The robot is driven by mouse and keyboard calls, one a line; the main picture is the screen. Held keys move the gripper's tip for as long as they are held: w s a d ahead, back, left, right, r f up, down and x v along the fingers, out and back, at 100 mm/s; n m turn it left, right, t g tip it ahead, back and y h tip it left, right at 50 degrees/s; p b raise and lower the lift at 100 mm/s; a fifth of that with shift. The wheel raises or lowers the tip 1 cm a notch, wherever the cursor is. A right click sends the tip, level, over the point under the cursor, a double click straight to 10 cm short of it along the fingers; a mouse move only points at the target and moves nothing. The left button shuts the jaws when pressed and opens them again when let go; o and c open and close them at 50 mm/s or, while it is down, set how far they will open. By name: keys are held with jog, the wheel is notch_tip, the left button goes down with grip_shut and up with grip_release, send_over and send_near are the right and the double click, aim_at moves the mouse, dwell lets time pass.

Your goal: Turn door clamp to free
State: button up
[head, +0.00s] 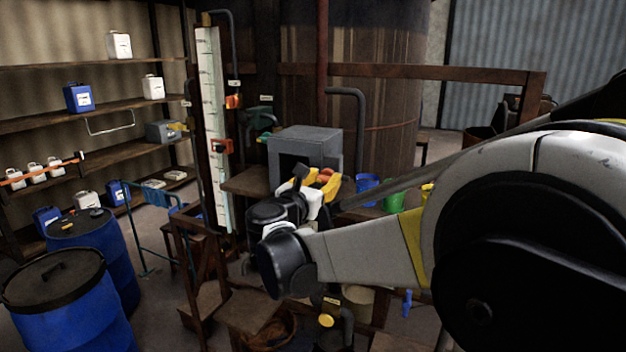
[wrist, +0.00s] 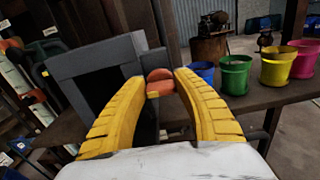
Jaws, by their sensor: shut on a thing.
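A grey box (head: 305,140) with a dark front stands on a wooden bench in the head view. It fills the left middle of the wrist view (wrist: 85,62). A red-orange knob (wrist: 160,82), apparently the door clamp's handle, sits at the box's right edge. My gripper (wrist: 160,80) has its yellow fingertips on either side of this knob and is shut on it. In the head view my gripper (head: 326,182) is at the box's lower right front, and my arm hides part of it. The rest of the clamp is hidden, so its angle cannot be told.
Blue (wrist: 203,72), green (wrist: 235,74), yellow and pink buckets stand on the bench to the right. A tall white gauge board (head: 213,120) with red-orange fittings stands left of the box. Blue drums (head: 65,300) stand at front left. A large vat (head: 375,95) is behind.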

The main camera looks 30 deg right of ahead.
jog(key=m+b, duration=0.1)
jog(key=m, duration=0.3)
jog(key=shift+s+d+m+b, duration=0.1)
jog(key=shift+m+b, duration=0.2)
jog(key=shift+b, duration=0.05)
jog(key=m+b, duration=0.1)
jog(key=m, duration=0.3)
jog(key=shift+f, duration=0.15)
jog(key=m+b, duration=0.1)
jog(key=m, duration=0.4)
jog(key=shift+s+d, duration=0.1)
jog(key=shift+f+m+b, duration=0.1)
jog(key=shift+m+b, duration=0.45)
jog(key=shift+m, duration=1.25)
jog(key=o, duration=1.2)
jog(key=shift+c, duration=0.2)
